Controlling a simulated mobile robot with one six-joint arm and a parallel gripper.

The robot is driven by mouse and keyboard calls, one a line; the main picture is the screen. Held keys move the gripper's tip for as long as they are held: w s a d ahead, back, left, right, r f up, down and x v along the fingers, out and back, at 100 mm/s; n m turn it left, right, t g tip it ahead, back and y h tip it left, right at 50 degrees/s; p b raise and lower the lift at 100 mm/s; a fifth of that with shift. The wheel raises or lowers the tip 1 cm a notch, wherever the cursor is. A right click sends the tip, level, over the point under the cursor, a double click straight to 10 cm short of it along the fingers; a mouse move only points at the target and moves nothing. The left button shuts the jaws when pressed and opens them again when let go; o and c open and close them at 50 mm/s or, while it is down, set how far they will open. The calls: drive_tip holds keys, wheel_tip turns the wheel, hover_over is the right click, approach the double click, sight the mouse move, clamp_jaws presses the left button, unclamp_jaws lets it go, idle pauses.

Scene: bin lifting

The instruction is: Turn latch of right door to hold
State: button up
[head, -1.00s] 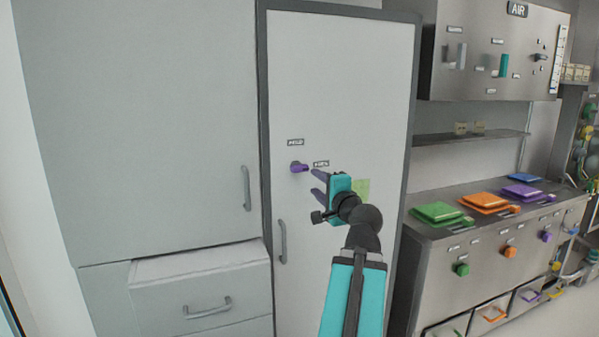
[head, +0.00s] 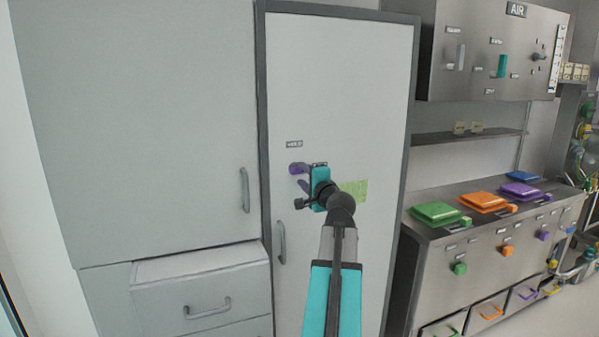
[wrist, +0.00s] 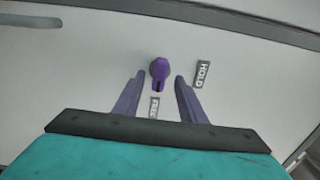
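The purple latch (head: 295,169) is on the tall white right door (head: 345,90). In the wrist view the latch (wrist: 159,70) has its narrow end toward the FREE label (wrist: 154,107). The HOLD label (wrist: 202,74) is off to its right there, and above the latch in the head view (head: 294,144). My gripper (head: 304,177) is open at the door. In the wrist view the purple fingertips of my gripper (wrist: 159,76) lie on either side of the latch, with gaps showing. The FREE label is hidden by my gripper in the head view.
A bar handle (head: 281,242) is below the latch on the same door. A closed grey cabinet door (head: 130,120) and a drawer (head: 200,290) are at left. A steel counter with coloured pads (head: 437,212) stands at right.

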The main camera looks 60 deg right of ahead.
sight(299, 171)
drive_tip(key=shift+p+x, duration=0.3)
drive_tip(key=shift+x, duration=1.4)
clamp_jaws()
